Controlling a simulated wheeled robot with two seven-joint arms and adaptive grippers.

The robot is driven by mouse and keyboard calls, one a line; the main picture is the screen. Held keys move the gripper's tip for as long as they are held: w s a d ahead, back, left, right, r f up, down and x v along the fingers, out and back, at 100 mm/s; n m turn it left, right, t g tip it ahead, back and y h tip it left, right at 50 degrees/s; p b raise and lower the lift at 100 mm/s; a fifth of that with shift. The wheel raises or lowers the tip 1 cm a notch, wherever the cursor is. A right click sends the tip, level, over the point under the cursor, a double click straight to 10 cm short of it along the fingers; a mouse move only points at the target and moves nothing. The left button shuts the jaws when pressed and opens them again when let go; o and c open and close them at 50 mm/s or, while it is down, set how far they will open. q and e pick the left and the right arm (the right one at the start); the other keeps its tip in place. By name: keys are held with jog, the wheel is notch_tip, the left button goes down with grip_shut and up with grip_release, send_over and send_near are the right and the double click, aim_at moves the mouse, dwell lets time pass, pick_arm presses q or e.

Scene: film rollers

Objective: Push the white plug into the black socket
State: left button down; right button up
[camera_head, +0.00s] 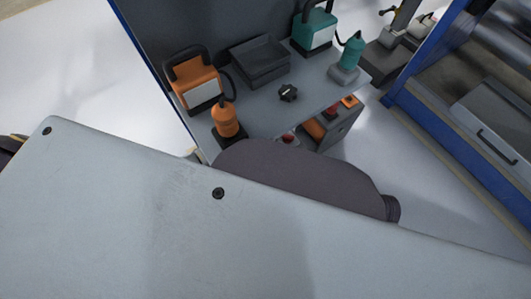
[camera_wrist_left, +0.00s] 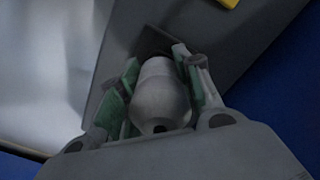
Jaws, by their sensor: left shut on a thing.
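In the left wrist view my left gripper (camera_wrist_left: 157,64) is shut on the white plug (camera_wrist_left: 162,92), a rounded, pale grey-looking body between green-lined fingers. The black socket (camera_wrist_left: 151,43) shows as a dark patch just beyond the plug's far end. The plug covers most of it, and I cannot tell whether they touch or how deep the plug sits. In the head view my arm hides the left gripper, the white plug and its socket. My right gripper is in neither view.
In the head view a grey table (camera_head: 262,118) holds an orange device (camera_head: 194,82) with an orange plug (camera_head: 225,119), a teal device (camera_head: 314,30) with a teal plug (camera_head: 351,52), a dark tray (camera_head: 260,64) and a black knob (camera_head: 288,92). A blue-framed shelf (camera_head: 440,121) stands right.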

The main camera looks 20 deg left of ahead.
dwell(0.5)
pick_arm(q)
jog(key=shift+p, duration=1.25)
dwell(1.8)
jog(key=shift+f, duration=0.45)
dwell(0.7)
